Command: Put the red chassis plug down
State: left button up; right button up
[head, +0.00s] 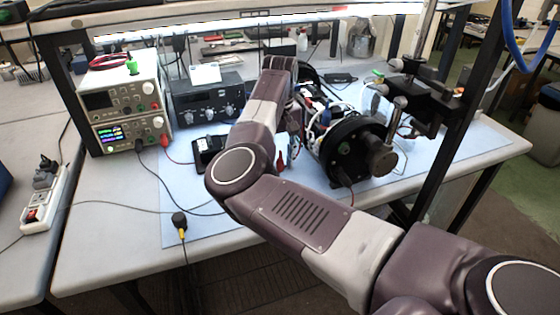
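My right arm comes in from the lower right, bends over the front of the bench and reaches back over the blue mat (205,228). Its wrist end is at the back, but its fingers are hidden, so I cannot tell whether they hold anything. A small red piece (281,160) shows just right of my forearm, beside the black cylinder (345,148); I cannot tell whether it is the red chassis plug. Another red plug (164,139) with a red lead sits at the front of the lower power supply (130,132). My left gripper is not in view.
A black control box (208,98) stands behind a small black meter (208,150). A metal stand with clamps (405,85) rises at the right. A black plug (179,221) lies near the front edge. A power strip (44,200) is at the left. The front-left mat is mostly clear.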

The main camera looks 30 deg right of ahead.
aim_at(280, 159)
jog(key=shift+r+p, duration=0.35)
jog(key=shift+r, duration=0.5)
notch_tip(280, 159, up, 11)
jog(key=b, duration=0.2)
jog(key=shift+r, duration=0.2)
jog(key=shift+s+f, duration=0.1)
